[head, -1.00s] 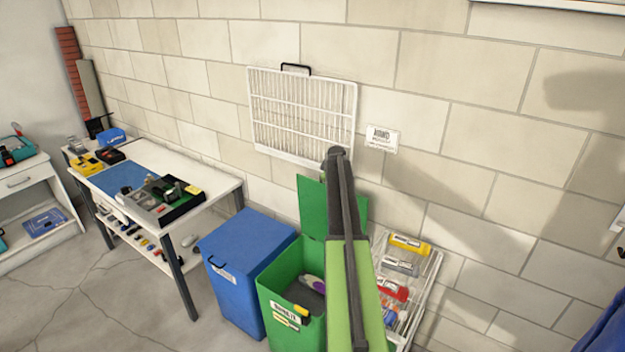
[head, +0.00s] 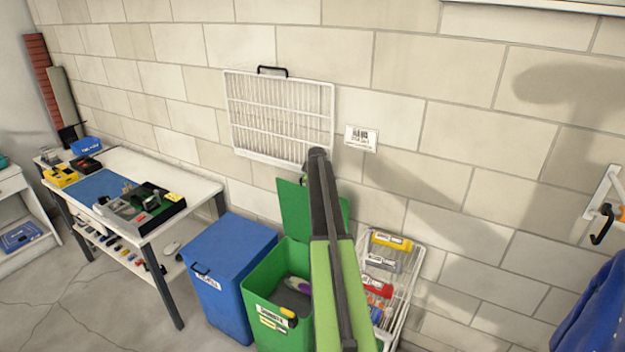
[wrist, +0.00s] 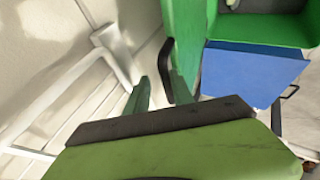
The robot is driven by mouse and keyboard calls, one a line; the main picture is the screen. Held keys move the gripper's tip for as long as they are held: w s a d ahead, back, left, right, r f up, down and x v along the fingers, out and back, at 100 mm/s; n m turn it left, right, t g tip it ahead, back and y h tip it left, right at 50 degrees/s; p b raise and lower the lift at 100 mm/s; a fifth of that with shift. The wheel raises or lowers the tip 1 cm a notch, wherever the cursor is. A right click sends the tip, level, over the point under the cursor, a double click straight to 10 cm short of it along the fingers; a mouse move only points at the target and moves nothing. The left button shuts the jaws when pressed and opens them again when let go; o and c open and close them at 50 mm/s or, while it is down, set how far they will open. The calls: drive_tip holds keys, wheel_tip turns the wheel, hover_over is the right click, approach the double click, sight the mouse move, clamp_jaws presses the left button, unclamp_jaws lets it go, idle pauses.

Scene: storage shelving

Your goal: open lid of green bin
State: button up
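The green bin (head: 268,280) stands on the floor in front of the wall. Its green lid (head: 296,205) is raised and stands roughly upright at the back, and the bin's inside shows with a few items in it. In the wrist view the lid (wrist: 182,35) is seen nearly edge-on, with a black handle (wrist: 166,68) on it. My gripper (wrist: 160,88) is open, its two green fingers apart. The handle is close to the right finger, and I cannot tell whether they touch. In the head view my arm hides most of the gripper and part of the lid.
A closed blue bin (head: 228,270) stands just left of the green bin. A white wire rack (head: 403,285) with several coloured items stands to the right. A white grille (head: 280,115) hangs on the wall above. A workbench (head: 190,190) with tools is further left.

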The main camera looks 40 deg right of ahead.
drive_tip(key=p+v, duration=1.3)
drive_tip(key=v, duration=0.4)
drive_tip(key=shift+r, duration=0.1)
